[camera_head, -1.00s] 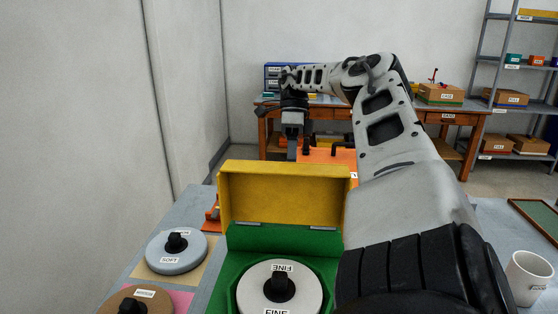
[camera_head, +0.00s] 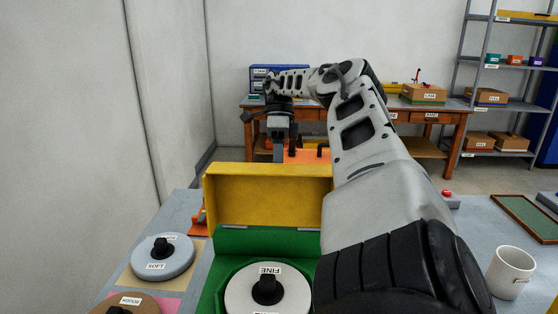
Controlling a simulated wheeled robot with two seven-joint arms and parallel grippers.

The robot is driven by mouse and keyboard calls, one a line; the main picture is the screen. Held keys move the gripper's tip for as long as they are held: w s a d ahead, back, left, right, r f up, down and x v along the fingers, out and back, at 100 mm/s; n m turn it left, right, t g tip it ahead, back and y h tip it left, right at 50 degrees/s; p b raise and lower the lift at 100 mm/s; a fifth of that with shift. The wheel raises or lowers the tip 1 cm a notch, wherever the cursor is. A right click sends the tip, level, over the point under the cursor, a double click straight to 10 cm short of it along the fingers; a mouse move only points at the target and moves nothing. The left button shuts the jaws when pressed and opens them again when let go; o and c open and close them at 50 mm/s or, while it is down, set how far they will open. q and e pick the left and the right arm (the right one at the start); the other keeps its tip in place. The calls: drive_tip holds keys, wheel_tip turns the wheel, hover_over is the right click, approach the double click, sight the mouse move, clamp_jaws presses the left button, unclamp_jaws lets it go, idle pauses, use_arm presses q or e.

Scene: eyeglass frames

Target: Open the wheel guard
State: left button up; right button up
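The yellow wheel guard (camera_head: 268,193) stands raised on its hinges at the back edge of a green housing (camera_head: 255,240). Inside the open housing lies a grey wheel marked FINE (camera_head: 245,292) with a black knob; its lower part is cut off by the frame. My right arm reaches in from the right over the housing's right side. My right gripper (camera_head: 278,155) points down behind the guard's top edge, seen edge-on; its gap cannot be made out, and its tips are close to that edge in the picture. My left gripper is out of view.
A grey wheel marked SOFT (camera_head: 163,257) and a brown wheel (camera_head: 130,305) lie left of the housing. A white mug (camera_head: 510,272), a red button (camera_head: 447,194) and a green tray (camera_head: 528,218) are at the right. An orange item (camera_head: 305,155) shows behind the guard.

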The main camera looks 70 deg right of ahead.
drive_tip(key=r, duration=0.3)
drive_tip(key=shift+s+a+r, duration=0.15)
drive_tip(key=shift+a+r, duration=0.2)
drive_tip(key=shift+a, duration=0.05)
drive_tip(key=shift+s+a+r, duration=0.15)
drive_tip(key=shift+a+r, duration=0.05)
drive_tip(key=shift+r, duration=0.1)
use_arm(q)
drive_tip(key=b, duration=0.2)
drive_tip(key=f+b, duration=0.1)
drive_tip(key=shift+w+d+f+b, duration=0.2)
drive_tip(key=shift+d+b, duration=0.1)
drive_tip(key=shift+b, duration=0.1)
use_arm(e)
drive_tip(key=s+a+r, duration=0.5)
drive_tip(key=a+r, duration=0.3)
drive_tip(key=a, duration=0.3)
drive_tip(key=shift+s+a+r, duration=0.15)
drive_tip(key=shift+s+r, duration=0.05)
drive_tip(key=shift+s, duration=0.15)
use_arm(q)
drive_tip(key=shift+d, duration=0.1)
